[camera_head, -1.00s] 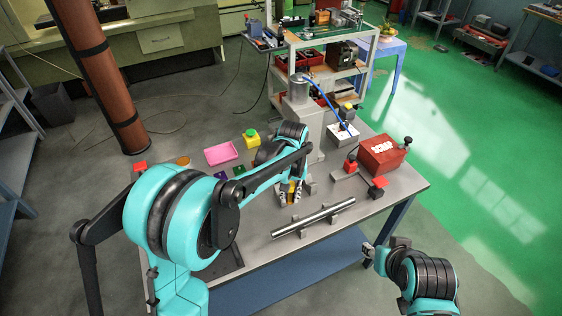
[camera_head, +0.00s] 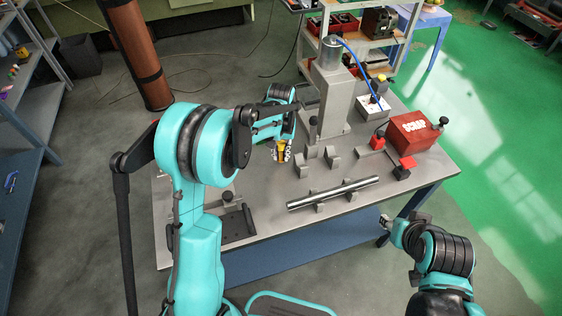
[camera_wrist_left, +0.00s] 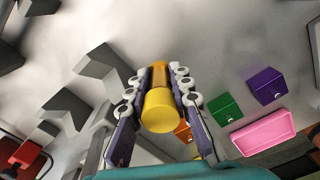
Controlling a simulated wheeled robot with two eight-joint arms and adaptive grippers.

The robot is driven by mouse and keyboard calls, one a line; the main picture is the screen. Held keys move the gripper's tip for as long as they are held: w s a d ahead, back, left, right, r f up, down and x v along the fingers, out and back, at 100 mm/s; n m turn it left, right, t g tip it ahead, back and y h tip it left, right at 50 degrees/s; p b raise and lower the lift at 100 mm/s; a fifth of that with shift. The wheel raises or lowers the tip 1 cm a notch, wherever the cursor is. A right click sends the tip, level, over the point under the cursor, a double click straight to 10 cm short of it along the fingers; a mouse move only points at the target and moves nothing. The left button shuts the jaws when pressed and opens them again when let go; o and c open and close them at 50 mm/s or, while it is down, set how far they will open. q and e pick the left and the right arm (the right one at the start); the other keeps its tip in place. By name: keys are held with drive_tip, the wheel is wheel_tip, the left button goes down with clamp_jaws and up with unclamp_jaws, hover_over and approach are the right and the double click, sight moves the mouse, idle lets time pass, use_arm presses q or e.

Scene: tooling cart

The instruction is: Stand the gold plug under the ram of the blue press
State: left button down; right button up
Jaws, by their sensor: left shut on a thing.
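My left gripper (camera_head: 281,153) is shut on the gold plug (camera_head: 282,157) above the worktable, left of several grey V-shaped blocks (camera_head: 312,157). In the left wrist view the fingers (camera_wrist_left: 160,96) grip the plug (camera_wrist_left: 160,110) from both sides, its round yellow end facing the camera. The press (camera_head: 332,90) stands behind and right of this gripper; it looks grey, with a silver cylinder on top and a blue hose. I cannot make out its ram. My right gripper (camera_head: 388,222) is off the table's front right; its fingers are too small to read.
A steel rod (camera_head: 335,192) rests on blocks near the table's front. A red SCRAP box (camera_head: 412,134) and small red items are at the right. The left wrist view shows a pink tray (camera_wrist_left: 262,132), a green box (camera_wrist_left: 228,107) and a purple box (camera_wrist_left: 266,85).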

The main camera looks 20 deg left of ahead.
sight(281, 159)
use_arm(q)
wheel_tip(281, 159, down, 4)
drive_tip(key=shift+f+b, duration=0.1)
drive_tip(key=shift+b, duration=0.55)
drive_tip(key=c, duration=1.4)
unclamp_jaws()
drive_tip(key=shift+o, duration=0.2)
